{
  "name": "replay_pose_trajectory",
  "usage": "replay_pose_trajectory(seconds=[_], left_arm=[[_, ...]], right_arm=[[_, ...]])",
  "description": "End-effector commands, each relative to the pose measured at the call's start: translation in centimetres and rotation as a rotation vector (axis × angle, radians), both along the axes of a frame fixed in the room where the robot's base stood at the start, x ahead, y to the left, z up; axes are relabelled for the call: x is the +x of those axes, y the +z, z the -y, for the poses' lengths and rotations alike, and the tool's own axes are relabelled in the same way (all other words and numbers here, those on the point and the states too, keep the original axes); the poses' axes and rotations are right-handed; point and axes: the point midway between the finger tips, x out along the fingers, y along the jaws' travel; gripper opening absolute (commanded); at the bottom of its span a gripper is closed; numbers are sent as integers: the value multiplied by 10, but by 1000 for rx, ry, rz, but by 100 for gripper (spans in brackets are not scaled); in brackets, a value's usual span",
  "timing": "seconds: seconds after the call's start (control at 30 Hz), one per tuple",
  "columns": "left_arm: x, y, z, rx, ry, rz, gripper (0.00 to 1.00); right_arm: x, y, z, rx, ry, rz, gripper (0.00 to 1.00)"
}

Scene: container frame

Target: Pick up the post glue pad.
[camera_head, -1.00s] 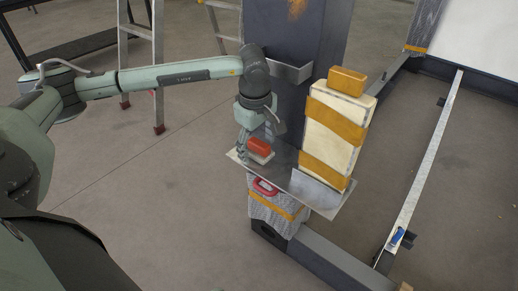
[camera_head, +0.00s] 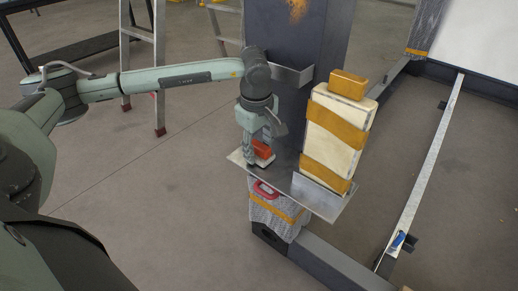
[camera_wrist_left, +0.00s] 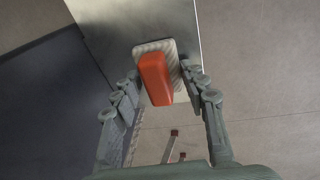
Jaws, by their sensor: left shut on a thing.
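The post glue pad (camera_head: 262,150), a pale flat base with an orange-red block handle, sits at the left end of the metal shelf on the dark post. In the left wrist view its red handle (camera_wrist_left: 155,77) and pale ribbed base (camera_wrist_left: 150,48) lie between my fingers. My left gripper (camera_head: 257,160) points down at the shelf and is shut on the pad. It also shows in the left wrist view (camera_wrist_left: 160,85), with one finger on each side of the pad. In the head view the fingers partly hide the pad. My right gripper is not in view.
The metal shelf (camera_head: 287,180) also bears a tall pale package with orange bands (camera_head: 335,135), topped by an orange block (camera_head: 348,84). The dark post (camera_head: 300,40) rises behind. A grey wrapped box (camera_head: 275,210) is below the shelf. A ladder (camera_head: 157,60) stands behind my arm.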

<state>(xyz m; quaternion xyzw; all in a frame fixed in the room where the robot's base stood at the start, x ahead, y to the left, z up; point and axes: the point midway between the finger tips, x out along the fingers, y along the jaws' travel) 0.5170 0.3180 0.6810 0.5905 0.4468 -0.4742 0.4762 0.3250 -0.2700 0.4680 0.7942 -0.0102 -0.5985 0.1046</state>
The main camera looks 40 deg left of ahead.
Motion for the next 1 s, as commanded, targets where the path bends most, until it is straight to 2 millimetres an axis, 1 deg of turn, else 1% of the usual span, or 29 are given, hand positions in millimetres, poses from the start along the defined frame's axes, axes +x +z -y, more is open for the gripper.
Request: replay_pose_trajectory(seconds=[0.17, 0.27, 0.37, 0.6, 0.7, 0.83, 1.0], left_arm=[[1, 19, 0, 0, 0, 5, 14], [1, 37, 0, -1, -1, 6, 14], [-19, 48, -7, 4, 0, 3, 14], [-73, 81, -22, 5, 0, 3, 14], [-89, 92, -26, 4, 1, 3, 14], [-104, 101, -30, 2, 1, 1, 14], [-112, 106, -31, 0, 0, 2, 14]], right_arm=[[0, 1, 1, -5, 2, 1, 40], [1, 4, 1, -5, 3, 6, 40], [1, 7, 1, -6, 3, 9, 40], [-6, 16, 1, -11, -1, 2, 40], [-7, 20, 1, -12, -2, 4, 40], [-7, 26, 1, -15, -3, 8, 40], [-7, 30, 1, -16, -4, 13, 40]])
